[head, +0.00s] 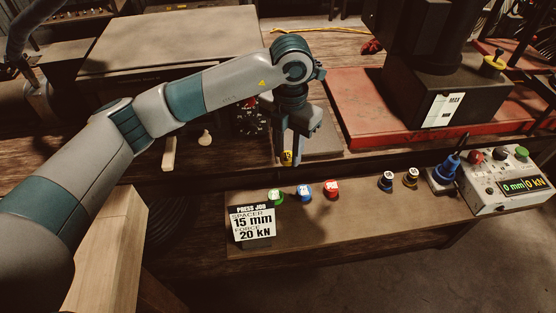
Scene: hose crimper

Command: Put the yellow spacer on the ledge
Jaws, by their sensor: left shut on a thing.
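My left gripper (291,150) comes down from above near the middle of the head view and is shut on the small yellow spacer (287,157). The spacer is partly hidden by the fingers and appears above the back edge of the wooden ledge (350,222). My right gripper is not in view.
A "PRESS JOB" card (253,222) reads spacer 15 mm, force 20 kN. Two dark pieces (387,181) (410,178), a blue plug-like tool (449,168) and a control box (507,182) stand farther right on the ledge. A red-based press (390,125) is behind.

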